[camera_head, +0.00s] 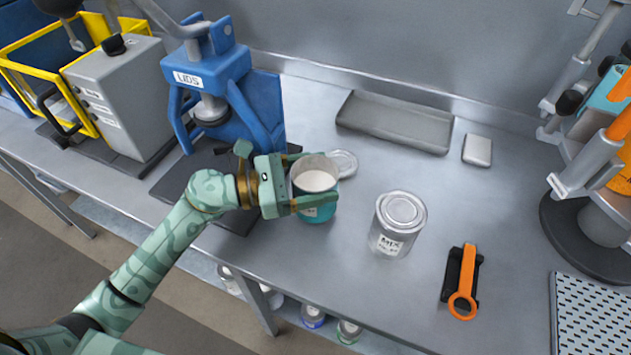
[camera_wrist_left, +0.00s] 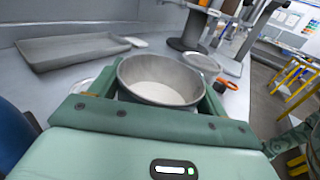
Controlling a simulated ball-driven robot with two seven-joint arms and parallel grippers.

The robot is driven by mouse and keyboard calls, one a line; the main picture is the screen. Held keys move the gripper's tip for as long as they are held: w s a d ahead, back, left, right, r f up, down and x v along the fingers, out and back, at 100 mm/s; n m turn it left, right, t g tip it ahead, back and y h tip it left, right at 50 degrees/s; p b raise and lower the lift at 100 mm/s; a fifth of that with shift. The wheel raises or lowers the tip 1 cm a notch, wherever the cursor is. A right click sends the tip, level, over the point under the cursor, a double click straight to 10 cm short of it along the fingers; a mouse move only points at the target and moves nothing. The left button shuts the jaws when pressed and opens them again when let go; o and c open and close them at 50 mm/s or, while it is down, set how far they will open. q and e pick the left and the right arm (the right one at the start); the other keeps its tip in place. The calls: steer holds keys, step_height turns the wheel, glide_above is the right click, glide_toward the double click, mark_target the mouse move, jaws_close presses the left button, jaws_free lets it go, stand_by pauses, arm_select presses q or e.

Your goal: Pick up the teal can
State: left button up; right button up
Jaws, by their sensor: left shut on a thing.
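The teal can (camera_head: 317,212) is open at the top, with pale contents showing inside. It stands upright at the bench, left of the silver can; whether it touches the bench is hard to tell. My left gripper (camera_head: 300,182) is shut on it, with one finger on each side. In the left wrist view, the can's open rim (camera_wrist_left: 160,80) shows between the fingers of my left gripper (camera_wrist_left: 155,100). My right gripper is not in view.
A closed silver can (camera_head: 397,225) stands to the right. A loose lid (camera_head: 343,163) lies behind the teal can. An orange-handled tool (camera_head: 462,280), a grey tray (camera_head: 395,122) and a blue press (camera_head: 215,80) are also on the bench (camera_head: 350,270).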

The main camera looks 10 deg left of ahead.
arm_select(q)
steer(key=s+d+r+p, duration=0.2)
steer(key=s+r+p, duration=0.3)
steer(key=s+r, duration=0.5)
steer(key=shift+s+d, duration=0.35)
steer(key=shift+s, duration=1.4)
steer(key=shift+f, duration=0.1)
